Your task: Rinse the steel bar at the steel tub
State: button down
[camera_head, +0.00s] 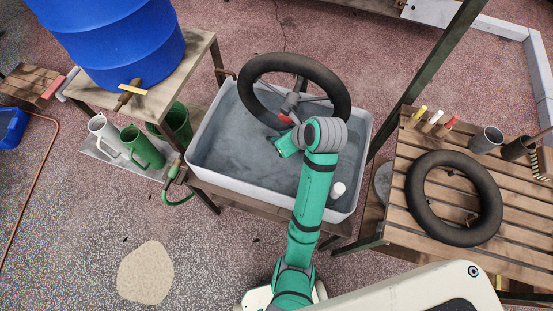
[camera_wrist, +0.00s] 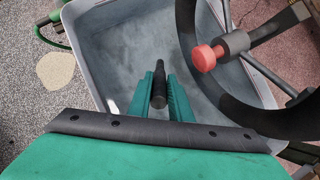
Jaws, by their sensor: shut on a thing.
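The tub (camera_head: 200,169) is a wide pale grey basin on a wooden stand, with a mottled blue-grey inside. It also fills much of the wrist view (camera_wrist: 110,70). My gripper (camera_wrist: 159,92) is over the tub and points down into it. Its green fingers are shut on a short dark bar (camera_wrist: 159,82), narrower at its far end. I take this for the steel bar, though it looks almost black. In the head view my wrist hides the bar. I cannot tell whether the bar touches the tub's contents.
A black ring (camera_head: 341,88) with spokes and a red knob (camera_wrist: 205,57) stands close by my gripper, over the tub's back. A small white thing (camera_head: 338,188) is at the tub's right. A blue barrel (camera_head: 115,40) stands left; a slatted table (camera_head: 520,215) holds another black ring (camera_head: 418,202).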

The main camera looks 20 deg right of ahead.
jog(key=shift+w+r, duration=0.15)
jog(key=shift+r, duration=1.5)
dwell(1.3)
notch_tip(320, 180, up, 2)
jog(key=shift+d, duration=0.1)
jog(key=shift+r, duration=1)
